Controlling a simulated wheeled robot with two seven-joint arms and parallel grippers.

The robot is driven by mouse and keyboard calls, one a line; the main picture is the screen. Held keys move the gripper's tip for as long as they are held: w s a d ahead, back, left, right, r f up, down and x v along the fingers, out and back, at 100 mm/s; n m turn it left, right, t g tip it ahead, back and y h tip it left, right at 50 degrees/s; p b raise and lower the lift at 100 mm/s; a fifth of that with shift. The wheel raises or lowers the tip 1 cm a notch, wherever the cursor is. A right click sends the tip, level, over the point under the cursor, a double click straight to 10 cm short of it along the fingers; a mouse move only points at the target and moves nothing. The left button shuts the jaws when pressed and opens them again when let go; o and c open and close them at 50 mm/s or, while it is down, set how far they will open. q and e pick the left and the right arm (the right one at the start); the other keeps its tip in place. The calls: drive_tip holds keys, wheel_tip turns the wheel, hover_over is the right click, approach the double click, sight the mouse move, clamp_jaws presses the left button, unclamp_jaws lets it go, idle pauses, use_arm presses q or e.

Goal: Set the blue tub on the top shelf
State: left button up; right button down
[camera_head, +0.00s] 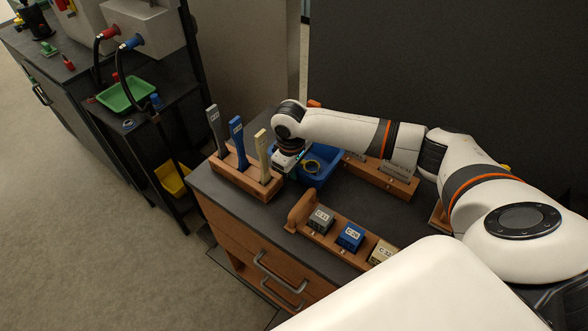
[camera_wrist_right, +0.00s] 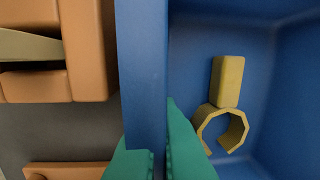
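The blue tub (camera_head: 322,174) stands on the dark top of the wooden cabinet, partly hidden by my right arm. A yellow clip-like piece (camera_wrist_right: 226,108) lies inside it. My right gripper (camera_head: 288,162) is at the tub's left wall. In the right wrist view its teal fingers (camera_wrist_right: 160,150) sit close together on either side of the tub wall (camera_wrist_right: 142,70), with a narrow blue strip between them; they look shut on it. A black shelf unit (camera_head: 130,122) stands at the left; its top level holds a green tray. My left gripper is not in view.
A wooden rack (camera_head: 246,178) with several upright handled tools stands close left of the tub. A wooden holder (camera_head: 330,238) with labelled blocks lies in front. The green tray (camera_head: 125,94) and hanging hoses crowd the shelf. A yellow bin (camera_head: 172,178) sits lower.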

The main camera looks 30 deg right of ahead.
drive_tip(key=shift+f, duration=0.1)
drive_tip(key=c, duration=1.6)
unclamp_jaws()
drive_tip(key=shift+c, duration=0.2)
